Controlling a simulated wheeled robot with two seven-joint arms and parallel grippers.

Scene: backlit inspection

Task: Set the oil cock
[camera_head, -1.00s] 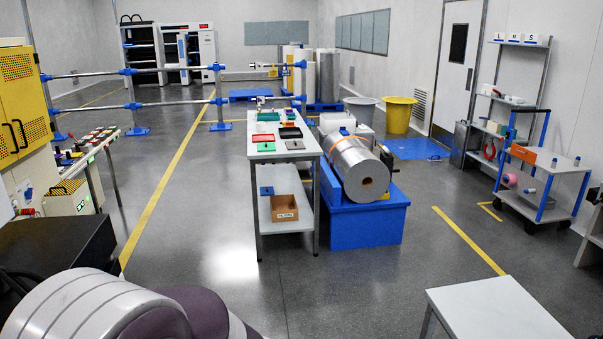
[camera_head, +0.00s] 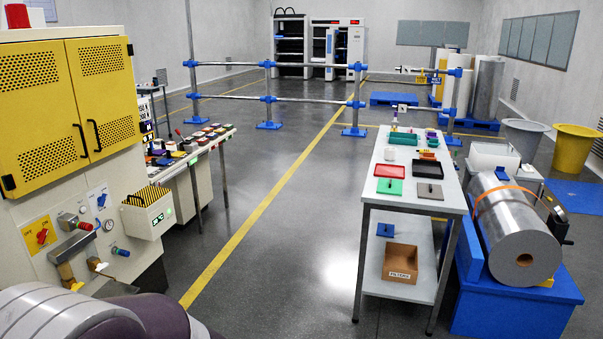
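A machine cabinet at the left has a cream lower panel (camera_head: 110,199) with several controls. A red handle (camera_head: 42,237) sits on a yellow plate there. Right of it are a red-ended knob (camera_head: 84,226), a small round gauge (camera_head: 107,225) and a blue-ended knob (camera_head: 121,252). Below are a grey block (camera_head: 73,246) and brass-coloured fittings (camera_head: 68,272). I cannot tell which of these is the oil cock. My arm's white and purple links fill the lower left corner, below the panel.
Yellow perforated doors (camera_head: 75,105) close the cabinet's upper part. A bench (camera_head: 408,207) with trays and a blue stand (camera_head: 515,305) with a metal roll are at right. Open floor (camera_head: 265,270) lies between.

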